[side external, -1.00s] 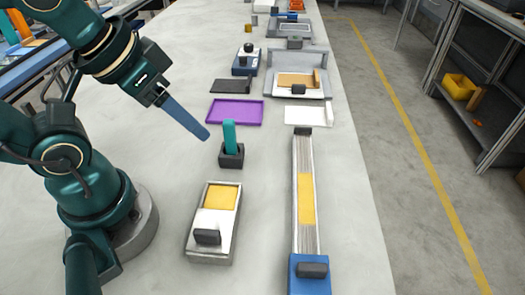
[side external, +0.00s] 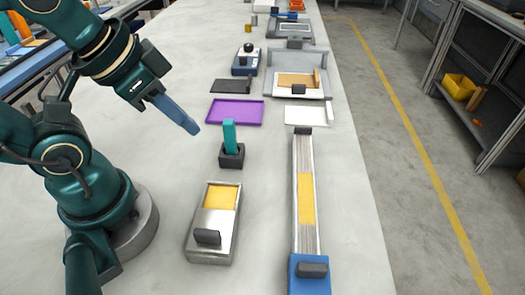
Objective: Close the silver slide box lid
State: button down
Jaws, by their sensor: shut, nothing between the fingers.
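The silver slide box (side external: 190,252) lies on the table in front of my arm. Its silver lid (side external: 216,221) covers the near part, with a dark block handle (side external: 208,236) at the near end. The far end is open and shows a yellow inside (side external: 223,196). My gripper (side external: 192,129), with blue fingers, is shut and empty. It is in the air, farther up the picture than the box and left of the teal piece, touching nothing.
A teal upright piece (side external: 229,136) stands in a dark holder (side external: 231,156) between gripper and box. A long track with a blue end block (side external: 309,276) lies to the right. A purple tray (side external: 235,111) and white plate (side external: 306,115) are beyond. Bare table surrounds the box.

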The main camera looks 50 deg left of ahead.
jog(key=m, duration=0.4)
jog(key=m+g+h, duration=0.2)
jog(key=m+g, duration=0.1)
jog(key=m, duration=0.8)
send_over(218, 214)
jog(key=a, duration=0.2)
jog(key=s+d+f+m+g, duration=0.1)
jog(key=s+d+m+g, duration=0.5)
jog(key=m, duration=0.5)
jog(key=shift+h, duration=0.4)
jog(key=x, duration=0.3)
jog(key=w+x, duration=0.1)
jog(key=x, duration=0.5)
jog(key=shift+w+d+f, duration=0.15)
jog(key=shift+d+f, duration=0.2)
jog(key=shift+d, duration=0.15)
jog(key=shift+f+t, duration=0.3)
jog(key=shift+f, duration=0.05)
jog(key=shift+w+a+r, duration=0.1)
jog(key=shift+w+a, duration=0.45)
jog(key=shift+w, duration=0.15)
jog(key=shift+w+a, duration=0.75)
jog(key=shift+a, duration=0.05)
jog(key=shift+w+a, duration=2.7)
